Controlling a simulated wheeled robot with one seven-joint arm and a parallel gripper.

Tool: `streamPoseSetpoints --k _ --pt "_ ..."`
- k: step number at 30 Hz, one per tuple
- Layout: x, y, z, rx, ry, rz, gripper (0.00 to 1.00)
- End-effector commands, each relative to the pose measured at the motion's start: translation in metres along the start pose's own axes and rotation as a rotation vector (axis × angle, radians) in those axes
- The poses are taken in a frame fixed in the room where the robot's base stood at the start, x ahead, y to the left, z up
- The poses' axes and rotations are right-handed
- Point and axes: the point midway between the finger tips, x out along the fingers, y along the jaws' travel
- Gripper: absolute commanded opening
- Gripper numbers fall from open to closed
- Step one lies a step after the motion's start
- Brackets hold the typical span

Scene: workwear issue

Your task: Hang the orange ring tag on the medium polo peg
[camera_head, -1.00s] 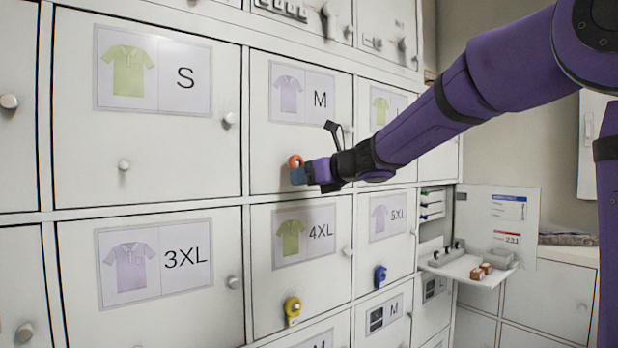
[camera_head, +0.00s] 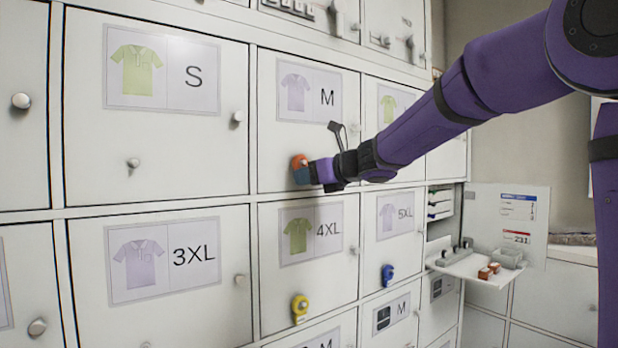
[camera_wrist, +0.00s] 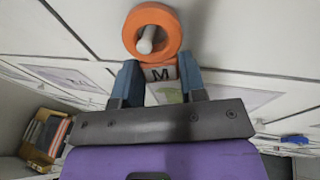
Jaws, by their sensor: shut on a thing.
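The orange ring tag (camera_wrist: 173,36) is at the medium polo door, marked M with a pale lilac polo (camera_head: 309,92). In the wrist view the door's pale peg (camera_wrist: 147,42) shows inside the ring's hole. How far the ring sits along the peg cannot be told. My gripper (camera_wrist: 159,80) is shut on the tag's lower tab, which bears an M, with a blue finger on each side. In the head view my gripper (camera_head: 306,173) is at the door's lower left, and the ring shows just above the fingers; the peg is hidden there.
A yellow tag (camera_head: 300,307) hangs on the 4XL door below, and a blue tag (camera_head: 387,274) on the 5XL door. A small shelf (camera_head: 470,268) with items juts out at the right. Knobs stick out from nearby doors.

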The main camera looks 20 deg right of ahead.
Motion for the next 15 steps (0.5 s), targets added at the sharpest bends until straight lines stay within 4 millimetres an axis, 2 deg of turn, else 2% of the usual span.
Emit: streamPoseSetpoints --k 2,3,6,15 --pt "0.0004 0.0006 -0.0008 0.0 0.002 0.001 0.16" --pt "0.0004 0.0006 -0.0008 0.0 0.002 0.002 0.47" --pt "0.0004 0.0005 -0.0006 0.0 0.001 0.001 0.68" --pt "-0.0016 0.0002 -0.0001 0.0 0.0 0.0 0.68"
